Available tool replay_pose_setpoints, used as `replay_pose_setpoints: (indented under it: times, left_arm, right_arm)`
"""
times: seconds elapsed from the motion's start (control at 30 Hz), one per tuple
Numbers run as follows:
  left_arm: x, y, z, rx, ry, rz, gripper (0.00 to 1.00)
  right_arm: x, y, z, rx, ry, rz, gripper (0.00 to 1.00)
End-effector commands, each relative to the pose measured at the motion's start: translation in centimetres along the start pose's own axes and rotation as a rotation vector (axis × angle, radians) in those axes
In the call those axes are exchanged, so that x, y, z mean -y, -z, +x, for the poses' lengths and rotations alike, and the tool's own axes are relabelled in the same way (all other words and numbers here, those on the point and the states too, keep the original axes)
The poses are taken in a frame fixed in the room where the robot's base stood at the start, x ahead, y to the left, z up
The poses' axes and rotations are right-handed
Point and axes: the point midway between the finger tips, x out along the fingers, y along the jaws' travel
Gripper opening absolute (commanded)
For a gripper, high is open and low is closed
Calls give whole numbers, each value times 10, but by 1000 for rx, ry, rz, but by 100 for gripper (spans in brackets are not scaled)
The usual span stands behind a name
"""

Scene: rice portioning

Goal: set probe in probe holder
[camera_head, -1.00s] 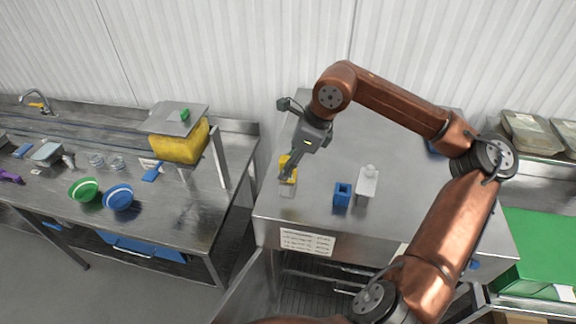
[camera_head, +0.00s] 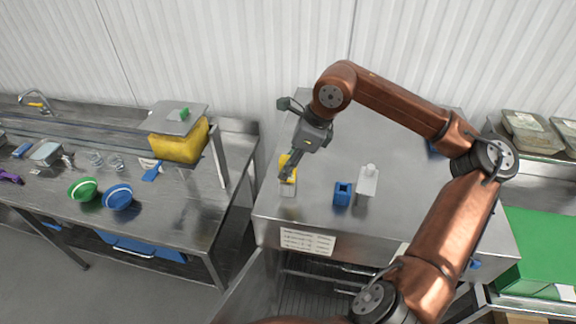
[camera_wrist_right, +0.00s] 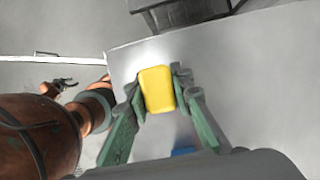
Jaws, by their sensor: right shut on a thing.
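My right gripper (camera_head: 287,174) is shut on a yellow block-like thing, which I take to be the probe (camera_head: 292,162). In the right wrist view the yellow probe (camera_wrist_right: 157,89) sits between the two green-grey fingers (camera_wrist_right: 158,98). The gripper is low over the left front part of the steel table (camera_head: 275,208). A pale patch shows just below the probe; I cannot tell whether they touch. A small blue open-topped box (camera_head: 342,194), likely the probe holder, stands to the right of the gripper. A small dark gripper, likely my left (camera_wrist_right: 62,85), shows far off in the wrist view.
A white bottle (camera_head: 367,181) stands right beside the blue box. The left counter holds a green bowl (camera_head: 83,190), a blue bowl (camera_head: 118,197) and a yellow container (camera_head: 180,145). A gap separates the counter from the table. The table behind the blue box is clear.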

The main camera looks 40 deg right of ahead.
Motion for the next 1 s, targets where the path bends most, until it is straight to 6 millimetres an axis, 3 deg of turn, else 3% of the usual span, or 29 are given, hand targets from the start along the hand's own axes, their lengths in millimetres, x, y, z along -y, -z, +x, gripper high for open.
replay_pose_setpoints:
  times: [0.3, 0.53, 0.77, 1.0]
  left_arm:
    - [0, 0, 0, 0, 0, 0, 40]
    - [0, 0, 0, 0, 0, 0, 40]
    - [0, 0, 0, 0, 0, 0, 40]
    - [0, 0, 0, 0, 0, 0, 40]
  right_arm:
    - [0, 1, 2, -3, -2, 0, 40]
    - [0, 1, 1, -3, -2, 0, 43]
    - [0, 1, 1, -3, -1, 0, 59]
    - [0, 1, 1, -2, -1, 0, 59]
